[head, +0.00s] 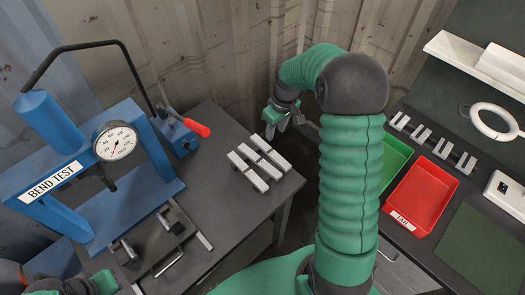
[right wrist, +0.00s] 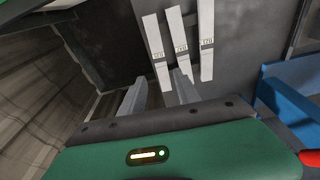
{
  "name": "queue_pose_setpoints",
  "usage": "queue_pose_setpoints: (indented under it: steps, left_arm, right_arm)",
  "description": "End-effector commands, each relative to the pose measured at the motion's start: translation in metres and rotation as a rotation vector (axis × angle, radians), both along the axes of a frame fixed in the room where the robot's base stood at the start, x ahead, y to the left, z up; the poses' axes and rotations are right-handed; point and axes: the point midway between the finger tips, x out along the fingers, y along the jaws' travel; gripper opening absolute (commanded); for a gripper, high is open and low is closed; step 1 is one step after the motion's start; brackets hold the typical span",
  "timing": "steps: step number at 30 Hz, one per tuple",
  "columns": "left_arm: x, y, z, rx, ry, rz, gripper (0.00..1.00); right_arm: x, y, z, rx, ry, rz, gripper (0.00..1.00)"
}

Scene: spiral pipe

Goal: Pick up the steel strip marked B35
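Three pale steel strips lie side by side on the dark bench: a left one (head: 248,173), a middle one (head: 260,165) and a right one (head: 270,152). In the right wrist view they show as a left strip (right wrist: 156,45), a middle strip (right wrist: 179,40) and a right strip (right wrist: 206,40), each with a small label too blurred to read surely. My right gripper (head: 284,124) is near the back right of the strips; in the wrist view its two fingers (right wrist: 158,92) are apart with nothing between them. Part of my left arm shows at the bottom left; its fingers are not clear.
A blue bend-test press (head: 75,190) with a dial gauge (head: 117,141) and a red-handled pump (head: 180,130) stands left. At right, a red tray (head: 422,195), a green tray (head: 393,160) and a slotted rack (head: 432,138) sit on another bench.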

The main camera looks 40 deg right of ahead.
Motion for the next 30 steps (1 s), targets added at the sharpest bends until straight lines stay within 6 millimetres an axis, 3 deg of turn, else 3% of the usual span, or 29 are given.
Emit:
queue_pose_setpoints:
  steps: [6,14,19,22,28,30]
  left_arm:
    - [0.000,0.000,0.007,0.000,0.000,0.000,0.00]
    - [0.000,0.000,0.013,0.000,0.000,0.000,0.00]
    - [0.000,0.000,0.023,0.000,0.000,0.000,0.00]
    - [0.000,0.000,0.023,0.000,0.000,0.000,0.00]
    - [0.000,0.000,0.023,0.000,0.000,0.000,0.00]
    - [0.000,0.000,0.022,0.000,0.000,0.000,0.00]
  right_arm:
    - [0.008,-0.001,-0.057,0.004,0.004,0.000,0.38]
    - [0.014,-0.001,-0.089,0.003,0.002,-0.001,0.38]
    - [0.020,0.000,-0.119,0.003,0.002,-0.001,0.38]
    - [0.022,0.000,-0.130,0.000,0.000,-0.001,0.38]
    - [0.022,0.000,-0.131,0.000,-0.001,-0.001,0.38]
    - [0.022,-0.001,-0.131,0.000,-0.002,-0.001,0.30]
